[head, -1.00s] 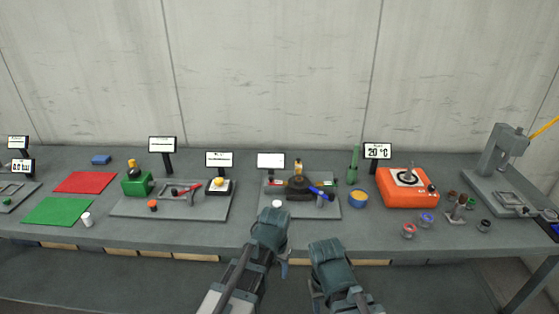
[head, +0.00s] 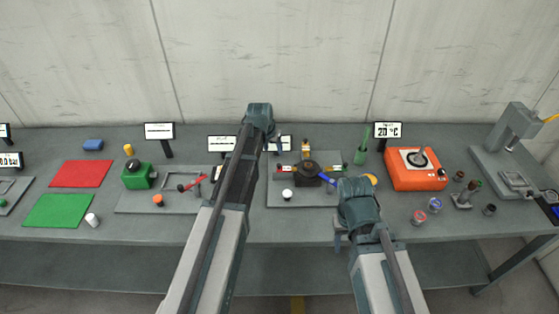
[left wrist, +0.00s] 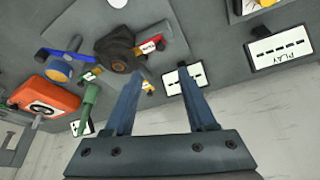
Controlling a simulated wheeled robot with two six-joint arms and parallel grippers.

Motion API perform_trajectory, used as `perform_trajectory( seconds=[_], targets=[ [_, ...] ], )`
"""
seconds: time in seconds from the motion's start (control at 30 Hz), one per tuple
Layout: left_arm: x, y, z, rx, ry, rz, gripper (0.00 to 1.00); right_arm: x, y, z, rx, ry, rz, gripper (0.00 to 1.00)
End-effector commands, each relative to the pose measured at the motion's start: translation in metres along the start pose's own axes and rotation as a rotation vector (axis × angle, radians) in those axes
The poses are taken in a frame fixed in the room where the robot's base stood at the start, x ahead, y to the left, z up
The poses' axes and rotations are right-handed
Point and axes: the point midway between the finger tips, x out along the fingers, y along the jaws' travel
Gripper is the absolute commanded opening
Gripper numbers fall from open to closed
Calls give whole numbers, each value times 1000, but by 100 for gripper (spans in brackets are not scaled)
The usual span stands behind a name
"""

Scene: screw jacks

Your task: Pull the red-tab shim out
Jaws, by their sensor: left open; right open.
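A dark screw jack (head: 307,174) stands on a grey plate (head: 290,200) at the middle station; it also shows in the left wrist view (left wrist: 118,50). A red tab with a white label, the red-tab shim (left wrist: 150,45), sticks out from the jack's side; in the head view it is a small red piece (head: 283,169) left of the jack. My left gripper (left wrist: 162,72) is open and empty, its fingers apart from the tab and pointing towards the jack's station. My right gripper (head: 348,222) is open, low at the front right of the plate; its fingertips are mostly hidden.
A blue handle (head: 327,180) sticks out at the jack's right. A white ball (head: 287,194) is on the plate's front.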

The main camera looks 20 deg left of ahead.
Motion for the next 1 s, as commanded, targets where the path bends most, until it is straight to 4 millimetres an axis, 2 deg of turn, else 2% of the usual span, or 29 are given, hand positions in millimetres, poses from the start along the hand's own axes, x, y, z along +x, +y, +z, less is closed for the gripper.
perform_trajectory(
  seconds=[0.27, 1.0],
  targets=[
    [26, 0, 1, 0, -1, 0, 56, 24, -2, -2, -4, 0, 1, 50],
    [130, 0, 1, 0, -1, 0, 56, 120, -11, -7, -13, 0, 3, 50]
  ],
)
